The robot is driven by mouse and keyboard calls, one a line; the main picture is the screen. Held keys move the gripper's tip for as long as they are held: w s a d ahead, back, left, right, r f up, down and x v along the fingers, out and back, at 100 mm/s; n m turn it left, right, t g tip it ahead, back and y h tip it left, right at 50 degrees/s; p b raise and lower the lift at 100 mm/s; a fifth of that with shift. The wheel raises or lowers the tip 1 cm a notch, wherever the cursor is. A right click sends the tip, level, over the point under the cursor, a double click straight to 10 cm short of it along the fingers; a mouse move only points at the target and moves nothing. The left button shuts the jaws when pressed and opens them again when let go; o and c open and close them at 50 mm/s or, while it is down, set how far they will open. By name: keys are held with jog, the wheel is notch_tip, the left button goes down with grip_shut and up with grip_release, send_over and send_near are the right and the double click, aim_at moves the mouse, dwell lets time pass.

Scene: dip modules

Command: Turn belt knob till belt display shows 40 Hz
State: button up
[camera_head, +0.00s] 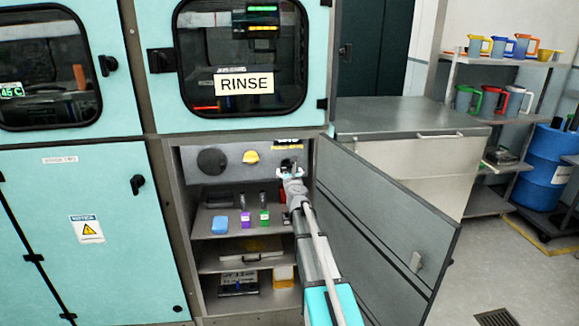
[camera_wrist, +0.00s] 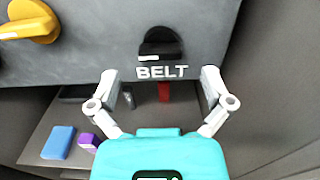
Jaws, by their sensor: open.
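The belt knob (camera_wrist: 160,43) is black and sits on the grey panel, just above the white BELT label (camera_wrist: 162,72) in the wrist view. My gripper (camera_wrist: 160,76) is open, with one finger to each side of the label, below the knob. I see no contact with the knob. In the head view my gripper (camera_head: 290,170) is at the right end of the panel inside the open cabinet and hides much of the knob. A small dark display with yellow text (camera_head: 293,147) is above it, too small to read.
A yellow knob (camera_wrist: 34,22) is left of the belt knob. The open cabinet door (camera_head: 385,225) stands right of my arm. Below the panel, a shelf holds a blue block (camera_head: 220,225), a purple item (camera_head: 245,217) and a green item (camera_head: 264,216).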

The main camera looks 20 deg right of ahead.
aim_at(288, 166)
jog(key=shift+x, duration=2.5)
jog(key=shift+c, duration=0.3)
